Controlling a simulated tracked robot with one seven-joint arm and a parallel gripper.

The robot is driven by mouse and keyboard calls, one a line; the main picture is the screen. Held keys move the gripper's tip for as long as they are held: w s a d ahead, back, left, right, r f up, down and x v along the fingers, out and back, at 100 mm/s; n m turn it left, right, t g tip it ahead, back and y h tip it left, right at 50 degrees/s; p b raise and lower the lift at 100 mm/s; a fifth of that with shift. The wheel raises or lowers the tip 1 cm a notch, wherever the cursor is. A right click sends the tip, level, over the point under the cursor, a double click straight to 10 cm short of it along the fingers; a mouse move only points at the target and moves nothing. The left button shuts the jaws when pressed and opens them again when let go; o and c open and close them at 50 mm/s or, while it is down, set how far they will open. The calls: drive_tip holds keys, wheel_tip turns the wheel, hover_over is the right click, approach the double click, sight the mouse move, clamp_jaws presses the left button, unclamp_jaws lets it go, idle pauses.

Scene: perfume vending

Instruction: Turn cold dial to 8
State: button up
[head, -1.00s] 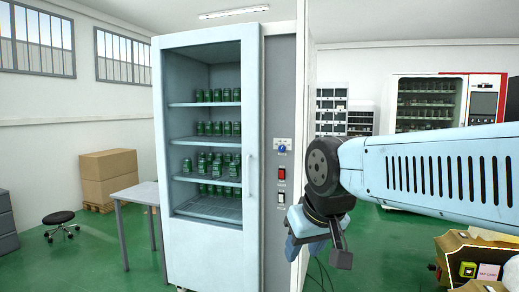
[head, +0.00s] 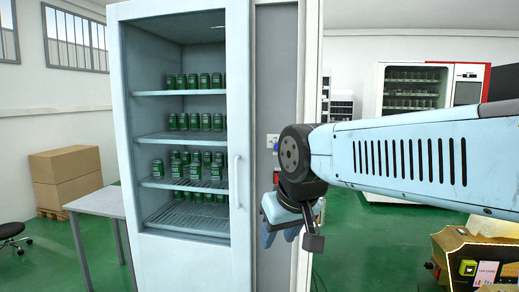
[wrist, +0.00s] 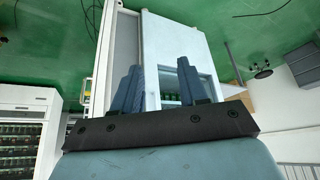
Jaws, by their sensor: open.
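The cold dial is hidden behind my arm in the head view; only the left edge of its white plate (head: 271,141) shows on the grey side panel (head: 276,70) of the fridge (head: 190,272). Its setting cannot be read. My gripper (head: 280,238) hangs in front of the lower part of this panel, below the plate, with nothing visible in it. In the wrist view my gripper's two blue fingers (wrist: 157,88) stand apart, with the fridge seen beyond them, upside down. The dial cannot be made out there.
Green cans (head: 197,122) fill the fridge shelves behind its glass door, with a vertical handle (head: 237,182). A red switch (head: 276,177) is mostly covered by my arm. A table (head: 97,202) stands left, and a box of goods (head: 480,262) lies at lower right.

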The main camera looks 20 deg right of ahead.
drive_tip(key=shift+w+d, duration=0.1)
drive_tip(key=shift+d, duration=0.05)
drive_tip(key=shift+o, duration=1.1)
drive_tip(key=shift+w+r, duration=0.1)
drive_tip(key=shift+w, duration=0.1)
drive_tip(key=shift+o, duration=1.2)
drive_tip(key=w+r+m+t, duration=0.2)
drive_tip(key=w+r, duration=0.3)
drive_tip(key=w, duration=1)
drive_tip(key=shift+a+t+y, duration=0.3)
drive_tip(key=shift+t+y, duration=0.1)
drive_tip(key=shift+t, duration=0.4)
drive_tip(key=w+d+r+m+t+h, duration=0.1)
drive_tip(key=w+d+r+m+t, duration=0.1)
drive_tip(key=w, duration=0.5)
drive_tip(key=w+d+r+m+t, duration=0.1)
drive_tip(key=w+m, duration=0.1)
drive_tip(key=w, duration=0.6)
drive_tip(key=m+t+h, duration=0.1)
drive_tip(key=m+h, duration=1.1)
approach(277, 148)
drive_tip(key=x, duration=0.8)
drive_tip(key=shift+w+d+r, duration=0.1)
drive_tip(key=shift+w+d, duration=0.15)
drive_tip(key=shift+w, duration=0.1)
drive_tip(key=shift+c, duration=0.2)
drive_tip(key=c, duration=1)
